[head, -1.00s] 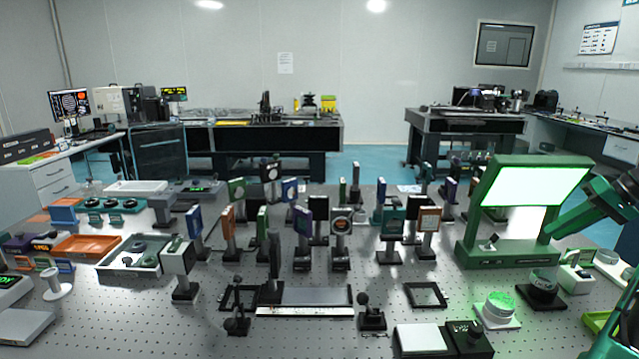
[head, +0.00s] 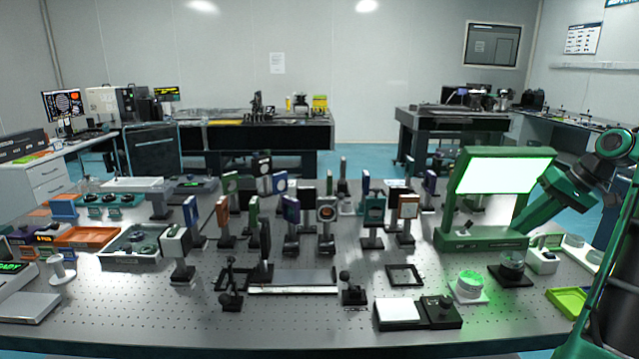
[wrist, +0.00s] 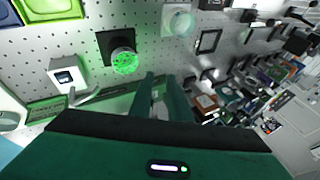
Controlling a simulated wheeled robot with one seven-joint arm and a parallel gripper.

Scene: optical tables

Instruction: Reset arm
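My gripper (wrist: 161,80) shows in the wrist view with two dark green fingers, a narrow gap between them and nothing held. It hangs over the optical table, with the fingers in front of the green light panel's base. I cannot pick out the gripper in the head view.
The perforated optical table (head: 330,325) is crowded with upright mounts. At its right are a green-lit white puck (head: 469,285), a dark round holder (head: 511,266), a white switch box (head: 543,261) and a lime tray (head: 568,302). The front strip is mostly clear.

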